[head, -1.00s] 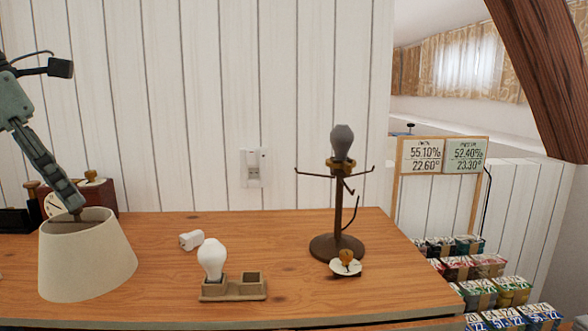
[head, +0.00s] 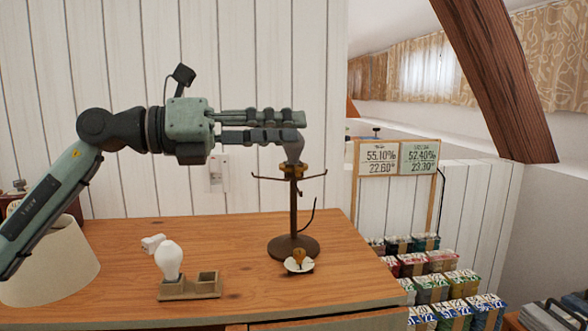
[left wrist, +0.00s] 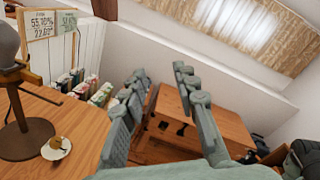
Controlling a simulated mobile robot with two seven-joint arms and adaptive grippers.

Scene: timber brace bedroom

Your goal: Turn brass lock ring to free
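The brown lamp stand (head: 293,215) is upright at the table's right part, with hooked arms at its top. The brass lock ring (head: 292,170) sits at the top of its stem, under a grey bulb (head: 294,150). My left gripper (head: 303,126) points right at bulb height, its fingers overlapping the bulb's top in the head view. In the left wrist view its fingers are apart with nothing between them. There the grey bulb (left wrist: 8,42) and stand (left wrist: 20,138) are at the left edge, outside the fingers. My right gripper is not in view.
On the wooden table (head: 130,290) are a lampshade (head: 50,265), a white bulb (head: 168,260) in a two-place holder (head: 190,287), a small white piece (head: 152,242) and a white dish (head: 299,266) with a brass knob. Stacked boxes (head: 440,285) stand right of the table.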

